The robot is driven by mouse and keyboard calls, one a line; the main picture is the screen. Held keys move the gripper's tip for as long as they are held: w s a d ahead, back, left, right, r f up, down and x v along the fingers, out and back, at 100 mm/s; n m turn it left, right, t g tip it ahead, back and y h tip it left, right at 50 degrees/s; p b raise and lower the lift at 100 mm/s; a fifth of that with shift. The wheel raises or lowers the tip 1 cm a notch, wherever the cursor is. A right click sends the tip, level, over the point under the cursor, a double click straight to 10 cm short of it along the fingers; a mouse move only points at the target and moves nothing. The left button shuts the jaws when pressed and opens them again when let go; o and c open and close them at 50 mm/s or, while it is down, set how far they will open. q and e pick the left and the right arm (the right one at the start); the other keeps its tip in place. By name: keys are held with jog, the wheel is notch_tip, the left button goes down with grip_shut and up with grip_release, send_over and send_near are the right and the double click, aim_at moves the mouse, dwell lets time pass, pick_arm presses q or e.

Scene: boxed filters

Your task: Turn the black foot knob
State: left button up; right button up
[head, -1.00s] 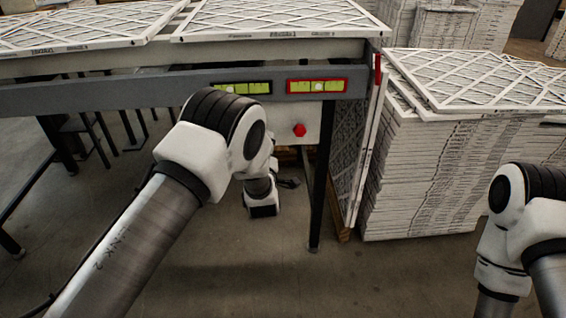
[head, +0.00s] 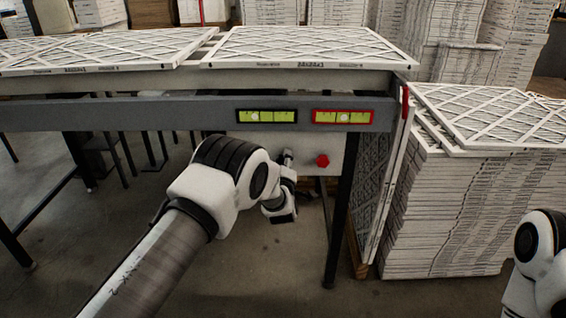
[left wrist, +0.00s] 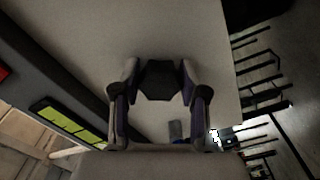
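The black knob (left wrist: 160,80) shows as a dark, many-sided shape against the pale panel in the left wrist view. In the head view my left arm and wrist hide it. My left gripper (left wrist: 159,72) has its fingers apart, one on each side of the black knob; I cannot tell whether they touch it. In the head view this gripper (head: 288,158) is small and reaches up to the panel under the table's beam. The black-framed level (head: 267,116) has its bubble left of its middle. My right gripper is out of view; only part of that arm shows at the right edge.
A red knob (head: 322,160) sits on the pale panel (head: 306,145), right of my left gripper. A red-framed level (head: 343,116) is above it. A dark table leg (head: 339,220) stands close by. Stacked filters (head: 440,220) fill the right side.

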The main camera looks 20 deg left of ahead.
pick_arm(q)
jog(key=shift+c, duration=0.4)
jog(key=shift+m, duration=0.3)
jog(key=m, duration=1.9)
dwell(0.5)
